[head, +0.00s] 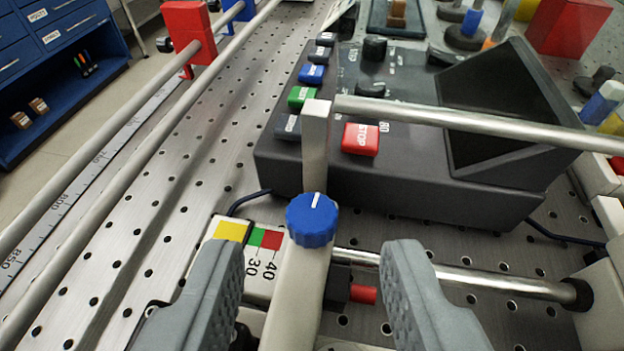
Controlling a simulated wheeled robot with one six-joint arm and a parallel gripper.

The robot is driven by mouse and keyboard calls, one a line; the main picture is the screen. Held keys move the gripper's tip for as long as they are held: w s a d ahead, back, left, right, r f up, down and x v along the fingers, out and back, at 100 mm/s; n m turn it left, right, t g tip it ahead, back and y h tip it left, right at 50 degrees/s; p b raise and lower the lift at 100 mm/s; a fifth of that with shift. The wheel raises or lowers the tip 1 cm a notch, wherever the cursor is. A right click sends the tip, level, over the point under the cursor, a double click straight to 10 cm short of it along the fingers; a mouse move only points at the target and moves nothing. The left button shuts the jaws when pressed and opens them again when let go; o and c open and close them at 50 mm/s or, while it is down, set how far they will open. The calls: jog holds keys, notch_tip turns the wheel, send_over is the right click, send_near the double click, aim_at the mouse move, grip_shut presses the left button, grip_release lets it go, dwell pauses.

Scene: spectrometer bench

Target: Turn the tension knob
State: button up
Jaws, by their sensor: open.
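The tension knob, which I take to be the blue ribbed knob (312,220) with a white pointer line, sits on top of a pale post near the picture's middle. Its pointer line faces away from me, nearly straight up in the picture. My gripper (325,265) is open, with one grey ridged finger on each side of the pale post. The fingertips appear nearer to me than the knob, and I see no contact. A scale plate (258,268) with yellow, green and red patches and the marks 30 and 40 lies beside the post. The lower post is partly hidden.
A dark control box (410,175) with a red STOP button (361,139) stands behind the knob. A metal rod (480,125) crosses above it, and a lower rod (480,279) runs right. Long rails (120,160) run along the left.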

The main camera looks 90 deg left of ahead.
aim_at(314, 209)
jog(key=shift+x, duration=1.3)
grip_shut()
jog(key=shift+s+r+m+t, duration=0.1)
jog(key=shift+m+t, duration=0.2)
jog(key=shift+t, duration=0.1)
jog(key=m+t, duration=0.1)
jog(key=t, duration=0.1)
jog(key=m+t, duration=0.1)
jog(key=m, duration=0.1)
jog(key=shift+s+a+t+h, duration=0.1)
jog(key=shift+s+t+h, duration=0.3)
jog(key=shift+s+a+m+t+h, duration=0.1)
jog(key=shift+m+t+h, duration=0.35)
jog(key=shift+m+t, duration=0.3)
jog(key=shift+s+a+m+t+h, duration=0.1)
jog(key=shift+m+t+h, duration=0.35)
jog(key=shift+m+t, duration=0.3)
jog(key=shift+m, duration=0.3)
